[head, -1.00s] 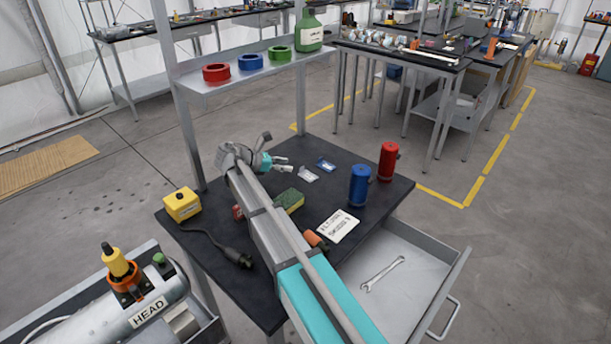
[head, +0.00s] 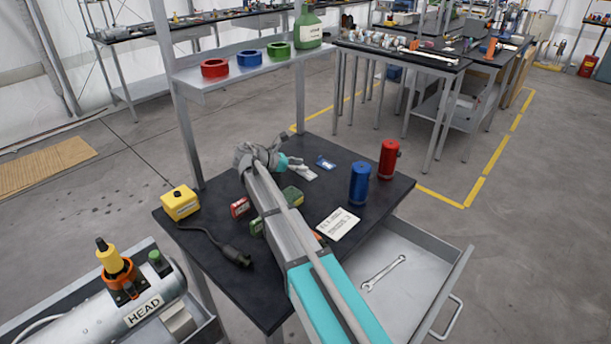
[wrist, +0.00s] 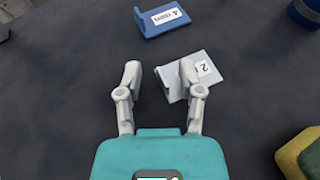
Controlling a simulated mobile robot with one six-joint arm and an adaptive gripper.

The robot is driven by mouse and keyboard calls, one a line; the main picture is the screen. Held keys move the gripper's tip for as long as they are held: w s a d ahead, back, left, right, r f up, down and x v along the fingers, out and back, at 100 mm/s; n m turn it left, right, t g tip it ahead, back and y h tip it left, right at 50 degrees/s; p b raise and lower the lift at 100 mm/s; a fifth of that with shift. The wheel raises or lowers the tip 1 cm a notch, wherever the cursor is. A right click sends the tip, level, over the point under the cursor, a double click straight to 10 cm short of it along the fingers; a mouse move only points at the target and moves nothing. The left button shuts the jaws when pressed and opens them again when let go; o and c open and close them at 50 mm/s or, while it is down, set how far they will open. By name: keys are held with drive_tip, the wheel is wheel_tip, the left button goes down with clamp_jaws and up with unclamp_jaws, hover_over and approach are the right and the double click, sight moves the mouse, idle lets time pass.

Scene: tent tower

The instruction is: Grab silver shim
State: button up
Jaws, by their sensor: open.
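The silver shim (wrist: 176,89) is a small grey plate with a white label reading 2, lying on the black tabletop. In the head view the silver shim (head: 310,174) is by my fingertips, partly hidden. My gripper (wrist: 160,72) is open and appears above it in the wrist view. The right finger overlaps the shim and the left finger is clear to its left, so the shim sits off to the right between and beyond the fingers. My gripper (head: 298,164) also shows in the head view. I cannot tell its height over the table.
A blue shim (wrist: 162,18) lies just beyond. A green and yellow sponge (wrist: 301,154) is at lower right. Blue (head: 359,184) and red (head: 388,160) cylinders stand to the right, with a white card (head: 338,224) nearer. An open drawer (head: 420,265) holds a wrench.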

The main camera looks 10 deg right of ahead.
drive_tip(key=shift+w+d+f, duration=0.1)
drive_tip(key=shift+d+f, duration=0.2)
drive_tip(key=shift+d, duration=0.35)
clamp_jaws()
